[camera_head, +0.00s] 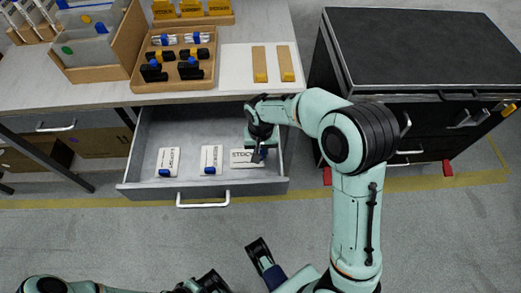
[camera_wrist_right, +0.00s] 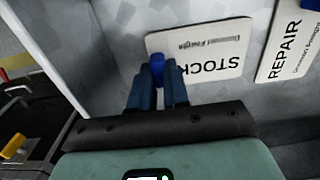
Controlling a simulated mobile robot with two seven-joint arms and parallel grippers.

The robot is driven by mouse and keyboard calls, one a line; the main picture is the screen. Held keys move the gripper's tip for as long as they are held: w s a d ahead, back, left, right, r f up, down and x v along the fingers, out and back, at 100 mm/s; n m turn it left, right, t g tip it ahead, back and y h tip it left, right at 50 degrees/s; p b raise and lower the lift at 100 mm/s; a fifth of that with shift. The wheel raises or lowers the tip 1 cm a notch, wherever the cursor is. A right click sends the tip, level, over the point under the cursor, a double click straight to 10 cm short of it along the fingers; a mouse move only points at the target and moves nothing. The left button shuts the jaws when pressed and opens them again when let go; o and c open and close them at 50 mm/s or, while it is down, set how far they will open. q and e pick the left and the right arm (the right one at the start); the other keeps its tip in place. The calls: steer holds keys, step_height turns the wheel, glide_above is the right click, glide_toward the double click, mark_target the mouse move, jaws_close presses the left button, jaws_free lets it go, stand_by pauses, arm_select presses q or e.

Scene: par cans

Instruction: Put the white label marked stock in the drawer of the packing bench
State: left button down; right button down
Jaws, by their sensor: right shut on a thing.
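The white label marked STOCK (camera_head: 241,157) is inside the open drawer (camera_head: 202,202) of the packing bench, at its right end. My right gripper (camera_head: 259,153) reaches down into the drawer and is shut on the label's blue tab. In the right wrist view the STOCK label (camera_wrist_right: 218,45) extends from the fingertips (camera_wrist_right: 158,78), with the blue tab between them. The label looks flat at the drawer floor; I cannot tell whether it touches. My left gripper (camera_head: 212,282) is low in the head view, partly cut off, and its jaws are unclear.
Two more white labels with blue tabs, a middle one (camera_head: 211,157) and a left one (camera_head: 168,160), lie in the drawer. The middle one reads REPAIR (camera_wrist_right: 289,42). The bench top (camera_head: 110,92) holds a wooden tray (camera_head: 150,87). A black cabinet (camera_head: 420,50) stands right.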

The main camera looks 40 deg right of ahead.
steer(key=shift+f, duration=0.15)
steer(key=c, duration=1.1)
jaws_free()
arm_select(q)
steer(key=shift+g, duration=0.6)
steer(key=shift+s+d+r+p, duration=0.35)
steer(key=shift+s+r+p, duration=0.5)
steer(key=shift+s+r, duration=0.05)
steer(key=shift+s+d+r+p, duration=0.3)
steer(key=shift+s+r+p, duration=0.5)
steer(key=shift+s+r, duration=0.05)
arm_select(e)
step_height(320, 180, up, 12)
steer(key=shift+r, duration=0.2)
